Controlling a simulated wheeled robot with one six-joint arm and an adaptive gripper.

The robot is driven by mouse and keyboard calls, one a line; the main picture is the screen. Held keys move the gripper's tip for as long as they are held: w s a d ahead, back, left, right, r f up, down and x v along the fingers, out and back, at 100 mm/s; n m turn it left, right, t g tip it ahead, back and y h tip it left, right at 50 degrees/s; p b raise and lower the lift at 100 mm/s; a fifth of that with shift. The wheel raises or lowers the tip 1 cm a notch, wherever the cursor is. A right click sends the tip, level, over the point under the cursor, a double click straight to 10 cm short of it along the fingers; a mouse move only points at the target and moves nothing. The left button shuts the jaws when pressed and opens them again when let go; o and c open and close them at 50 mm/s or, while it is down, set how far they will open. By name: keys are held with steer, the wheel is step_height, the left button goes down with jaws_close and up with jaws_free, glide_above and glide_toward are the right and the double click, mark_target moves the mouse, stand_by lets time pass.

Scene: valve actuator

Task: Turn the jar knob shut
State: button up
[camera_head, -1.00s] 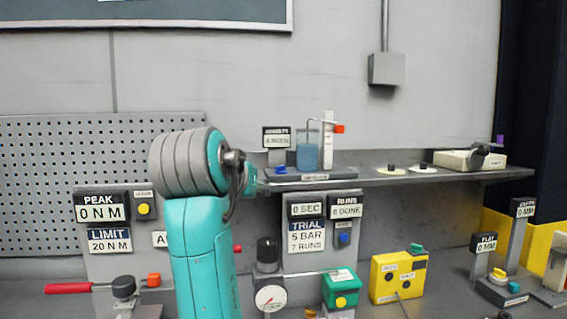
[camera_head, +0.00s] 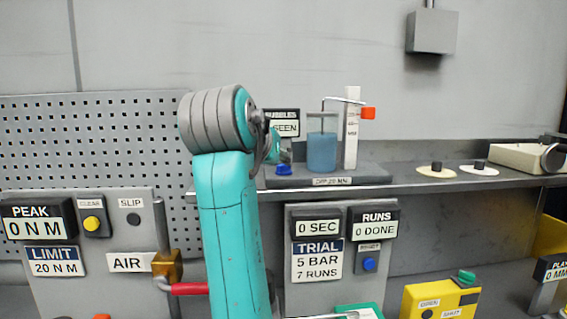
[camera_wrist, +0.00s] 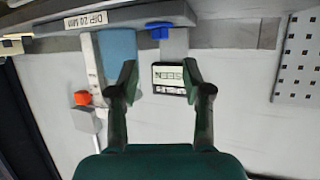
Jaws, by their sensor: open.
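A jar of blue liquid (camera_head: 322,150) stands on a grey base on the shelf, and it also shows upside down in the wrist view (camera_wrist: 118,45). A blue knob (camera_head: 283,169) sits on the base left of the jar; the wrist view shows it too (camera_wrist: 158,30). An orange-red knob (camera_head: 368,113) sticks out from the white column (camera_head: 351,130) right of the jar. I cannot tell which is the jar knob. My gripper (camera_wrist: 160,70) is open and empty, its fingers apart from both knobs. In the head view my arm mostly hides it.
A "BUBBLES SEEN" sign (camera_head: 283,124) stands behind the blue knob and shows between my fingers in the wrist view. Pale discs (camera_head: 436,171) lie farther right on the shelf (camera_head: 410,187). Gauge panels (camera_head: 320,259) and a yellow box (camera_head: 438,302) are below.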

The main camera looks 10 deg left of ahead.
mark_target(282, 165)
steer(key=x, duration=0.9)
